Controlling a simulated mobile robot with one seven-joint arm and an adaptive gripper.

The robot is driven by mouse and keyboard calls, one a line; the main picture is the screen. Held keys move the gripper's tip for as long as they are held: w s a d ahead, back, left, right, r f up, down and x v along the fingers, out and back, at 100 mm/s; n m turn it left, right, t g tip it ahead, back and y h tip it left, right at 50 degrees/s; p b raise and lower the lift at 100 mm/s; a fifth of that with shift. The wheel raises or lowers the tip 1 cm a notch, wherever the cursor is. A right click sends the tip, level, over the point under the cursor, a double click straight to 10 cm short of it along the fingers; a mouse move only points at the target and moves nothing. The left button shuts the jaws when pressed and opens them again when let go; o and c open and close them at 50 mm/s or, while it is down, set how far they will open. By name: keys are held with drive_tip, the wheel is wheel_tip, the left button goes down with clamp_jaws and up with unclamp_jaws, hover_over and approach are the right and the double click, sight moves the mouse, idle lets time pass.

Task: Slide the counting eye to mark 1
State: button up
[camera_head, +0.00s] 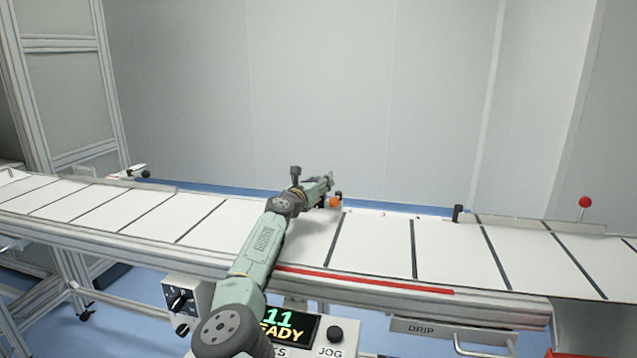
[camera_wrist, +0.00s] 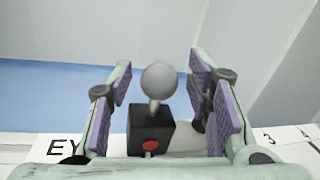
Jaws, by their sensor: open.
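The counting eye (camera_wrist: 152,130) is a black block with a red spot and a grey ball knob (camera_wrist: 159,80) on a short stem. My gripper (camera_wrist: 161,72) is open, with its purple-padded fingers on either side of the knob and block. Gaps show on both sides of the knob. In the head view my gripper (camera_head: 326,187) is at the far edge of the belt, beside an orange round part (camera_head: 334,202); I cannot tell whether this belongs to the eye. A label reading "EY" (camera_wrist: 62,148) is at left. A "3" (camera_wrist: 269,135) shows at right. Mark 1 cannot be made out.
The white belt (camera_head: 375,240) with dark cross lines runs across the head view. A display (camera_head: 285,325) shows "11" and part of "READY", with a JOG knob (camera_head: 335,334) beside it. A red ball on a stalk (camera_head: 585,202) stands at right. A wall is behind.

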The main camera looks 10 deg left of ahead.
drive_tip(key=shift+s, duration=0.1)
drive_tip(key=shift+s+a, duration=0.25)
drive_tip(key=shift+s, duration=0.25)
drive_tip(key=s, duration=0.3)
drive_tip(key=s+a, duration=0.1)
drive_tip(key=s, duration=0.6)
drive_tip(key=shift+s+a, duration=0.3)
drive_tip(key=shift+a, duration=0.1)
drive_tip(key=shift+s+f, duration=0.1)
